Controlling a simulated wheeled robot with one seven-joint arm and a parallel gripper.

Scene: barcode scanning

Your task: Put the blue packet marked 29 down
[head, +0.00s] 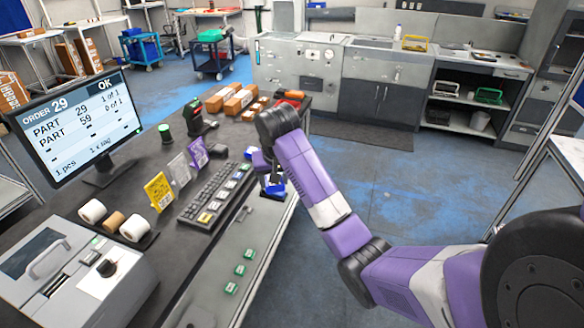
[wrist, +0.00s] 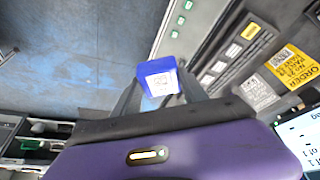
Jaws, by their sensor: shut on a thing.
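The blue packet (wrist: 158,78) is a small blue block with a white printed label. I cannot read its number. My gripper (wrist: 160,96) is shut on it, one dark finger on each side. In the head view, a bit of the packet (head: 276,188) shows below my gripper (head: 270,178), at the bench's right edge. Part of it is hidden by the fingers. In the wrist view, the blue floor and the bench's front lie behind it, so it is held off the bench top.
Floor (head: 390,180) right is open.

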